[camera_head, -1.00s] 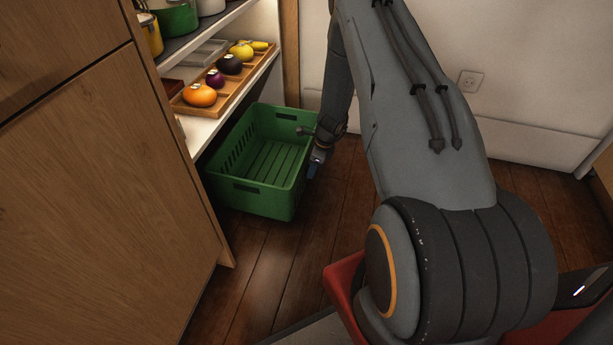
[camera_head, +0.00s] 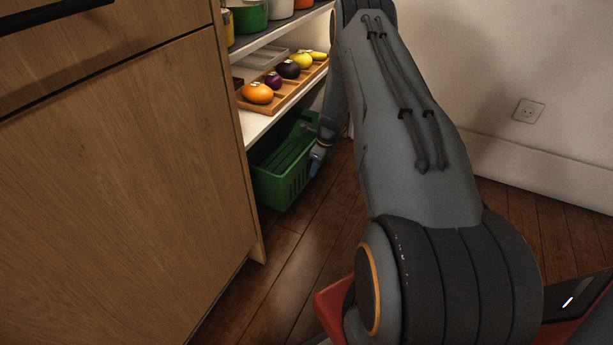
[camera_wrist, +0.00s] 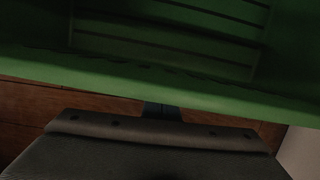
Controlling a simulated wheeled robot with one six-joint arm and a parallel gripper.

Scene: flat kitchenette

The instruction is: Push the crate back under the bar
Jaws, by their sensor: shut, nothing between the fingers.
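The green crate (camera_head: 278,192) stands upright on the wooden floor, largely beneath the lowest white shelf (camera_head: 262,126) of the bar. Its outer side still shows past the shelf edge. My gripper (camera_head: 315,168) is shut and empty, low at the crate's outer right side. In the wrist view the crate's rim and slatted inside (camera_wrist: 150,72) fill the upper part, and my fingertips (camera_wrist: 161,109) are at its near wall. I cannot tell for sure whether they touch it. My arm hides part of the crate's far end.
A wooden tray (camera_head: 284,97) with an orange and other fruit lies on the shelf above the crate. Pots (camera_head: 250,16) stand higher up. A wooden cabinet (camera_head: 120,190) closes off the left. A white wall with a socket (camera_head: 528,113) is behind; floor (camera_head: 310,235) is clear in front.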

